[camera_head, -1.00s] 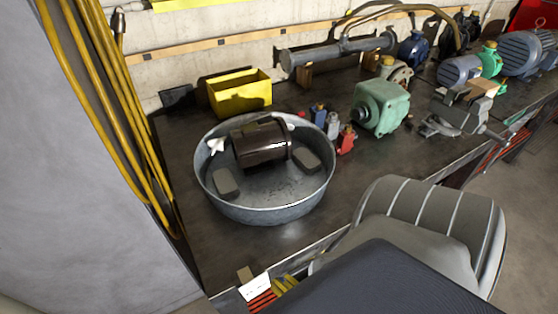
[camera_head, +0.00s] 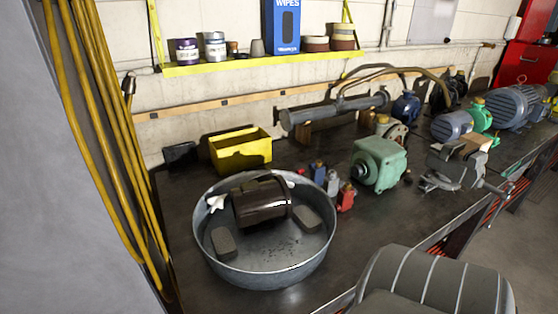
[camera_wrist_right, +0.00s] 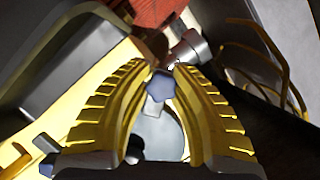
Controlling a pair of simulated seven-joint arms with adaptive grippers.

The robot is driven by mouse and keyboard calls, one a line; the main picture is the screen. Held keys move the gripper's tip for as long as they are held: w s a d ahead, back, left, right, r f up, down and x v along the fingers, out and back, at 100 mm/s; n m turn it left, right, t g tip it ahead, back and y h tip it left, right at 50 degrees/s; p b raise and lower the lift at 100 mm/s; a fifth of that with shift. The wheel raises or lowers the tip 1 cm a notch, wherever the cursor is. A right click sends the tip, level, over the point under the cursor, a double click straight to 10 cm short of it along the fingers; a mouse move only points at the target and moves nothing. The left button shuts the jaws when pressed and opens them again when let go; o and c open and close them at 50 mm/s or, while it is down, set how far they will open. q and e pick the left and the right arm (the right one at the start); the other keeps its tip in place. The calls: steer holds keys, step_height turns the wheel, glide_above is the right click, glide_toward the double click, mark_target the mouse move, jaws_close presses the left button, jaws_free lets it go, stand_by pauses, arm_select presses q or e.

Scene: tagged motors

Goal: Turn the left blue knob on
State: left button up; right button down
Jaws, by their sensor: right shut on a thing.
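In the right wrist view a small blue knob (camera_wrist_right: 159,86) with an angular outline sits between the tips of my right gripper (camera_wrist_right: 161,78). The yellow ribbed fingers are closed on it from both sides. A pale rounded part (camera_wrist_right: 160,135) shows below the knob, between the fingers. I cannot tell which way the knob is turned. No knob that I can make out and neither gripper shows in the head view.
In the right wrist view, a brownish cylinder (camera_wrist_right: 188,48) is close beyond the fingertips, with yellow hoses (camera_wrist_right: 268,62) at right. On the workbench (camera_head: 205,290) stand a metal tub (camera_head: 265,280) holding a dark motor (camera_head: 260,205), a yellow bin (camera_head: 240,152) and a green motor (camera_head: 380,165).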

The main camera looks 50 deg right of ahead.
steer(key=shift+w+r, duration=0.1)
steer(key=shift+w, duration=0.1)
steer(key=shift+w+r+n+h, duration=0.15)
steer(key=shift+n+h, duration=0.25)
steer(key=shift+n, duration=0.3)
steer(key=c, duration=1.4)
jaws_free()
steer(key=shift+o, duration=1.4)
steer(key=shift+s+a, duration=0.1)
steer(key=shift+s, duration=0.55)
steer(key=v, duration=1.1)
steer(key=shift+r, duration=0.15)
steer(key=shift+w, duration=0.1)
